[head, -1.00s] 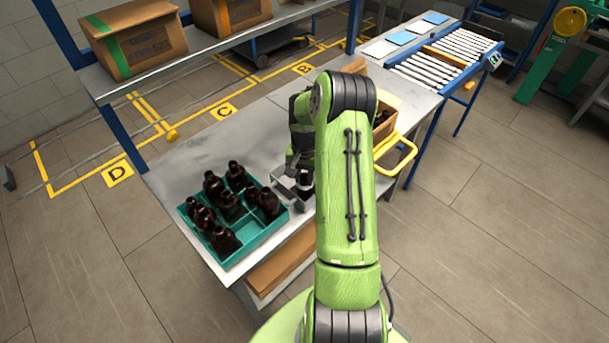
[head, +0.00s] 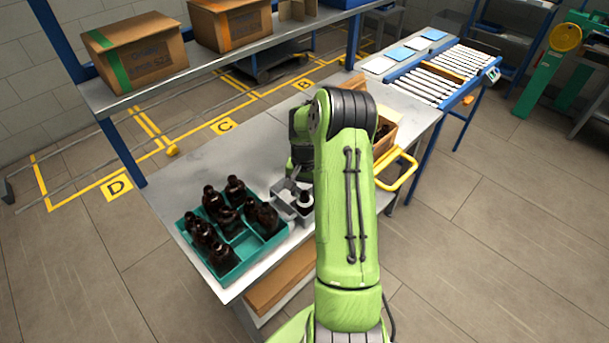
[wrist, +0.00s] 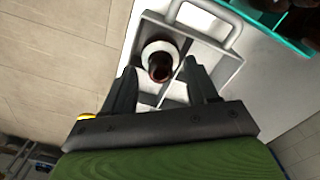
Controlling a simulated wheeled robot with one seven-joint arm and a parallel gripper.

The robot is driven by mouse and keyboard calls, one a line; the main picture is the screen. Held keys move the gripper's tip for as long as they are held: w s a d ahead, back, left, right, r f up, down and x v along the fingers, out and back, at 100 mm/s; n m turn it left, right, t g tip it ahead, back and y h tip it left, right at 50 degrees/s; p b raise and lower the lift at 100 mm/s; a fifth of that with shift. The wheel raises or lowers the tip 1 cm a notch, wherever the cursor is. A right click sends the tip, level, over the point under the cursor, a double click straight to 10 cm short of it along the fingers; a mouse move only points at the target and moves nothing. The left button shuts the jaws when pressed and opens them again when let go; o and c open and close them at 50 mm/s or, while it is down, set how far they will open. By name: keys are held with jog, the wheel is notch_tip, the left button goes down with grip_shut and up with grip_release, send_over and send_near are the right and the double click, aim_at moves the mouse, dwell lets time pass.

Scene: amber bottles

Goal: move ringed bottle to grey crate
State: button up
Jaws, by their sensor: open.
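The grey crate (head: 279,200) stands on the table just right of the teal crate. In the wrist view its rim (wrist: 229,68) and handle show, with a divider inside. The ringed bottle (wrist: 161,66), dark with a white ring, stands in one compartment of it, on the left of the divider in the wrist view. The bottle also shows in the head view (head: 306,199), partly hidden by my arm. My gripper (wrist: 160,72) is open, its fingers apart and pointing at the bottle, with no clear grip on it. In the head view my arm largely hides the gripper.
The teal crate (head: 238,268) holds several dark bottles, close left of the grey crate. A cardboard box (head: 384,134) and a yellow handle (head: 402,168) are right of my arm. A shelf (head: 215,65) with boxes overhangs the back. The table's left rear is clear.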

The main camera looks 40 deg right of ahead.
notch_tip(320, 180, up, 14)
dwell(0.7)
